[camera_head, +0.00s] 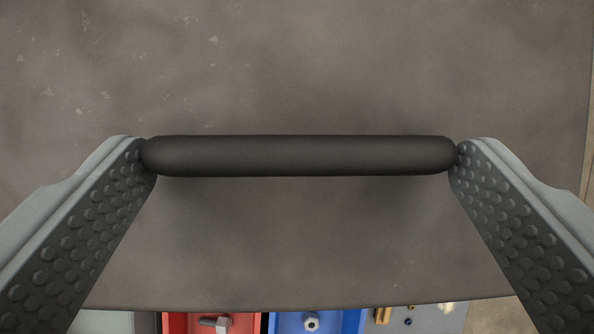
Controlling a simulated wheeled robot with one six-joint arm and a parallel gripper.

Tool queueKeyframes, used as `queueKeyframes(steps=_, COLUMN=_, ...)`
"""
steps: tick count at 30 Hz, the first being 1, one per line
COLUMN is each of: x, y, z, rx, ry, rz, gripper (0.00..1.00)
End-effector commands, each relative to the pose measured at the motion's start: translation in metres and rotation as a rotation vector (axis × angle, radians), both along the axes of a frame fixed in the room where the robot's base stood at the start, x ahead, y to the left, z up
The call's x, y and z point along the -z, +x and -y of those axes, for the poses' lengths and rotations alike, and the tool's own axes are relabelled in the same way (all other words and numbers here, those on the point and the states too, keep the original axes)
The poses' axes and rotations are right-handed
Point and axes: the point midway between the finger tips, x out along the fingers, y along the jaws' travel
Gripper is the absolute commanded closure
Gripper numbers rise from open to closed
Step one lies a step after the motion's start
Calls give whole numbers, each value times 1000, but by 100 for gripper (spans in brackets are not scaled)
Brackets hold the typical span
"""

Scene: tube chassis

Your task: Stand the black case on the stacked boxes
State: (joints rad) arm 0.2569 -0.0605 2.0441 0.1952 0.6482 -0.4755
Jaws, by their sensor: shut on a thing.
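My gripper (300,155) shows with one studded finger at the left and one at the right. It is shut on the black case (300,156), which spans the gap between the fingertips. The case shows as a long, narrow, dark shape with rounded ends, lying level across the picture. Each end touches a fingertip. Its depth away from the camera is hidden, and I cannot tell whether its underside touches anything. No stacked boxes can be made out for certain in this view.
A scuffed grey-brown surface (300,245) fills most of the view behind the case and looks bare. Beyond its lower edge are a red bin (185,323) with a bolt, a blue bin (345,322) with a nut, and a grey bin (435,318) with small parts.

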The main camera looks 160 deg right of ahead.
Motion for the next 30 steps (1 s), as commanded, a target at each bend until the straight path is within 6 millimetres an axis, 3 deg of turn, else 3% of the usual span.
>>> queueKeyframes(steps=14, x=8, y=0, z=0, rx=0, ry=-1, rz=2, gripper=78)
queueKeyframes(steps=15, x=9, y=0, z=0, rx=0, ry=0, rz=1, gripper=0)
queueKeyframes(steps=23, x=8, y=0, z=0, rx=0, ry=0, rz=1, gripper=0)
queueKeyframes(steps=30, x=-15, y=-12, z=0, rx=1, ry=-1, rz=4, gripper=0)
